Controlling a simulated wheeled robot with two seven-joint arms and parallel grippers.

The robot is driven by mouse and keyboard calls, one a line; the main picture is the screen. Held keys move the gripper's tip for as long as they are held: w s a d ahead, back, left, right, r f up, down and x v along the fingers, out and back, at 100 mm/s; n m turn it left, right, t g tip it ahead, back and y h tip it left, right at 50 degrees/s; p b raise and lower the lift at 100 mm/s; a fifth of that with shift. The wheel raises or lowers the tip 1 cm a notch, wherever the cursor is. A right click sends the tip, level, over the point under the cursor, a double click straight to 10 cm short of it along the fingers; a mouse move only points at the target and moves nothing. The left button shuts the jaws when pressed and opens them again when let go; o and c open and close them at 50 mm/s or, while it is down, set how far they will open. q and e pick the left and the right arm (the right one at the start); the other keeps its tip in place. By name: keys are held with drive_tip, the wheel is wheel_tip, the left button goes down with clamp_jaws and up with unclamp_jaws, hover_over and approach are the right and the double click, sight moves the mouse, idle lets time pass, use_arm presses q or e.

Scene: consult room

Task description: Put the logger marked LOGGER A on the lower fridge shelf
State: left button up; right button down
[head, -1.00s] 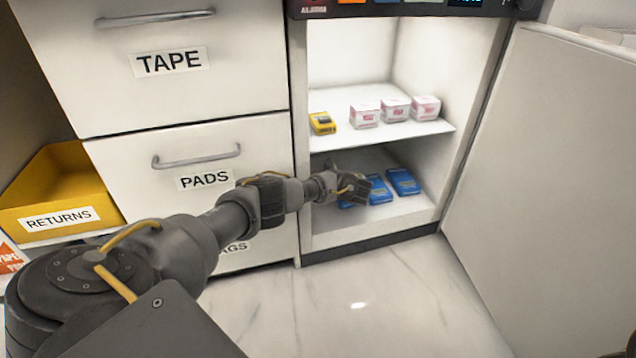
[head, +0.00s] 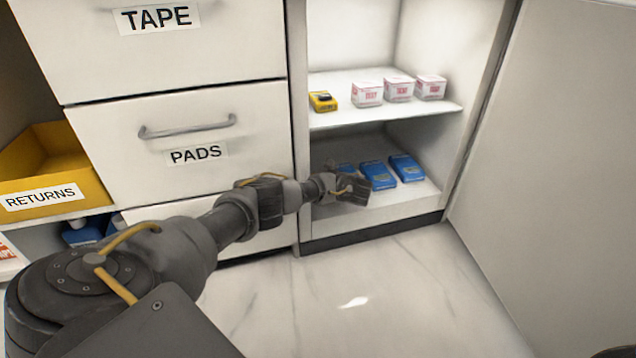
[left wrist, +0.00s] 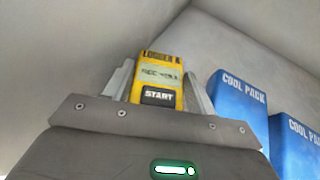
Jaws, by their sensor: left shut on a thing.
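My left gripper (head: 358,190) reaches into the lower compartment of the open fridge, in front of the blue cool packs. In the left wrist view it (left wrist: 158,85) is shut on a yellow logger (left wrist: 160,70) with a small display and a START button. The logger's top label reads LOGGER and a blurred letter, apparently A. In the head view the held logger is hidden by the gripper. I cannot tell whether it touches the lower shelf (head: 405,203). A second yellow logger (head: 323,101) sits on the upper shelf at left. My right gripper is not in view.
Several blue cool packs (head: 407,168) lie on the lower shelf; two stand close right of the held logger (left wrist: 240,110). White-and-pink boxes (head: 399,89) line the upper shelf (head: 385,114). The fridge door (head: 545,150) stands open at right. A yellow RETURNS bin (head: 60,165) is at left.

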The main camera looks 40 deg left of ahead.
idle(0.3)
use_arm(q)
drive_tip(key=shift+f+b, duration=0.3)
drive_tip(key=shift+f, duration=0.15)
drive_tip(key=o, duration=1.2)
drive_tip(key=shift+d+r, duration=0.1)
drive_tip(key=p+v, duration=0.7)
drive_tip(key=v, duration=0.2)
drive_tip(key=shift+d+r, duration=0.25)
drive_tip(key=shift+d, duration=0.05)
drive_tip(key=shift+s+d, duration=0.15)
drive_tip(key=shift+d, duration=0.35)
